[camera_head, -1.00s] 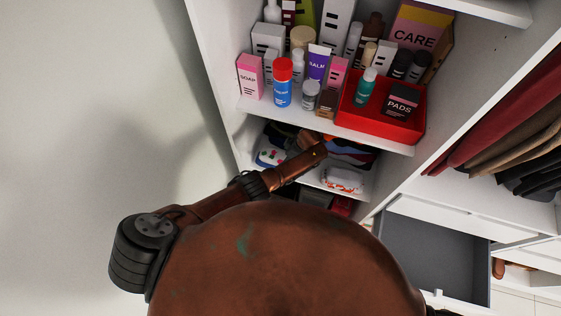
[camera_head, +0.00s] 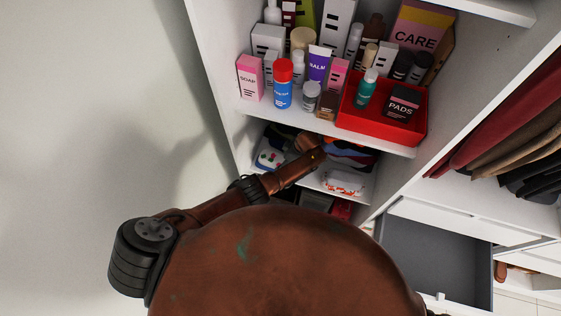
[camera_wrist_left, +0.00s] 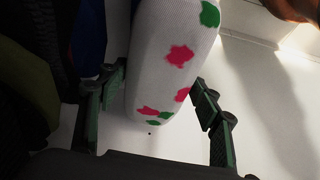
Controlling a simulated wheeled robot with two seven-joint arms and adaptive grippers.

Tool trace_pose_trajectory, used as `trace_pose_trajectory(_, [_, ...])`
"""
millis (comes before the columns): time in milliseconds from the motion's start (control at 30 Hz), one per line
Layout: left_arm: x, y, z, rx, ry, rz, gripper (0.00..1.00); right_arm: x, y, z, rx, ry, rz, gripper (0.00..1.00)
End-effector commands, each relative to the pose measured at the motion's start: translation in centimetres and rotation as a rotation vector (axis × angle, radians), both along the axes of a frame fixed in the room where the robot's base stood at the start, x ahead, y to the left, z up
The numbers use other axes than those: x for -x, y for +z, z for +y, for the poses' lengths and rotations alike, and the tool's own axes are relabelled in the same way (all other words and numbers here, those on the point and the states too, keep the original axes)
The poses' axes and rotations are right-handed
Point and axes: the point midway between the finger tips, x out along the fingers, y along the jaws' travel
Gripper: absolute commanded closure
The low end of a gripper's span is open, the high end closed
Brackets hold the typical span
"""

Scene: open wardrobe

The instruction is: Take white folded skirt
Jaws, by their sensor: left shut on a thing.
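A white folded skirt with pink and green spots (camera_wrist_left: 176,60) stands out in the left wrist view. It also shows in the head view (camera_head: 270,159) at the left of the lower shelf, beside my left forearm. My left gripper (camera_wrist_left: 157,80) has one finger on each side of the skirt's near end and is shut on it. In the head view my left arm reaches into this shelf, and its fingers are hard to make out. My right gripper is not in view.
Another white folded cloth with red marks (camera_head: 342,182) lies to the right on the lower shelf. Dark and coloured clothes (camera_head: 350,152) lie behind. The shelf above holds bottles, boxes and a red tray (camera_head: 350,124). An open grey drawer (camera_head: 435,260) is at lower right.

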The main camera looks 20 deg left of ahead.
Motion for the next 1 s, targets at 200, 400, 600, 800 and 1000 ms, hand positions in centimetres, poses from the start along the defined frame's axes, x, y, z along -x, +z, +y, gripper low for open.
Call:
trace_pose_trajectory(200, [0.2,-0.1,0.0,0.001,0.002,0.004,0.45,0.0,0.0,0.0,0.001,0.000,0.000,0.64])
trace_pose_trajectory(400, [0.2,-0.1,0.0,0.001,0.002,0.004,0.55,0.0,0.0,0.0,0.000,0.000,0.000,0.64])
trace_pose_trajectory(600, [0.2,0.7,0.0,0.001,0.001,0.003,0.55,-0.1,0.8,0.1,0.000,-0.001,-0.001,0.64])
trace_pose_trajectory(800, [0.1,2.4,0.0,0.001,0.001,0.002,0.55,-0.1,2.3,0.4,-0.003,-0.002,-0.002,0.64])
trace_pose_trajectory(1000, [0.1,3.9,-0.1,0.001,0.000,0.002,0.55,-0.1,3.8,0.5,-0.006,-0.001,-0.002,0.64])
